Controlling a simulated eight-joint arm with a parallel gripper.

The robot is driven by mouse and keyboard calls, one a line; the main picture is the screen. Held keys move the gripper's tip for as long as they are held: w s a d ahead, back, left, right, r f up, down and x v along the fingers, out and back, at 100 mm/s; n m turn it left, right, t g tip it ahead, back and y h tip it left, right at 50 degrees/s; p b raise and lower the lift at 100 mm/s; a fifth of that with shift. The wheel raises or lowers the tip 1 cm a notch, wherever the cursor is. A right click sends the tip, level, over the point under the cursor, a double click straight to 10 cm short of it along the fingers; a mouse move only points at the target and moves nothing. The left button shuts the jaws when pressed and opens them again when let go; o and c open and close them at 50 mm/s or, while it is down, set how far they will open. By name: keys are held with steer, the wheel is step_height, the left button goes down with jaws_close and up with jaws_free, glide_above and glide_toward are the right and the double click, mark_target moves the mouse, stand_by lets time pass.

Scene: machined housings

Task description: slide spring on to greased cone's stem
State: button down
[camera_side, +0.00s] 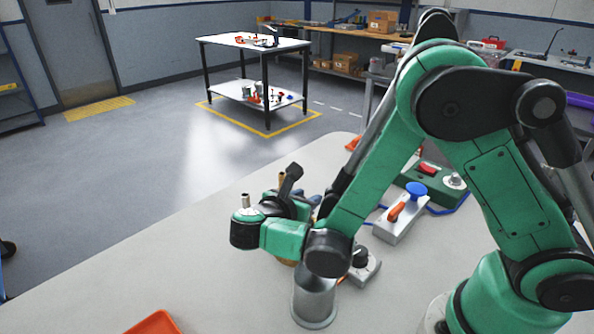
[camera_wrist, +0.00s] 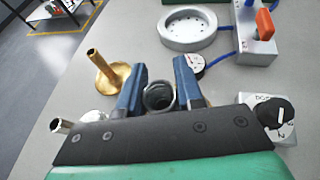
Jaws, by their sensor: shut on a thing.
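My gripper (camera_wrist: 160,88) has its two blue fingers closed on the sides of a dark coiled spring (camera_wrist: 158,96), seen end-on in the wrist view. A brass cone (camera_wrist: 113,76) with a thin hollow stem stands on the table just left of the fingers, apart from the spring. A silver cone-like part with a stem (camera_wrist: 60,126) is farther left, partly hidden by my gripper body. In the side view the brass stem (camera_side: 282,179) and the silver stem (camera_side: 245,201) show behind my wrist; the spring is hidden there. I cannot tell which cone is greased.
A round metal dish (camera_wrist: 188,28) lies beyond the fingers, with a small dial gauge (camera_wrist: 190,65) nearby. A block with a black knob (camera_wrist: 273,112) is close on the right. A switch box with an orange lever (camera_side: 401,213) stands farther right.

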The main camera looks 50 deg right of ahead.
steer(key=shift+f, duration=0.55)
stand_by(0.7)
jaws_free()
stand_by(0.4)
stand_by(0.5)
step_height(320, 180, up, 8)
stand_by(0.8)
steer(key=shift+d, duration=0.1)
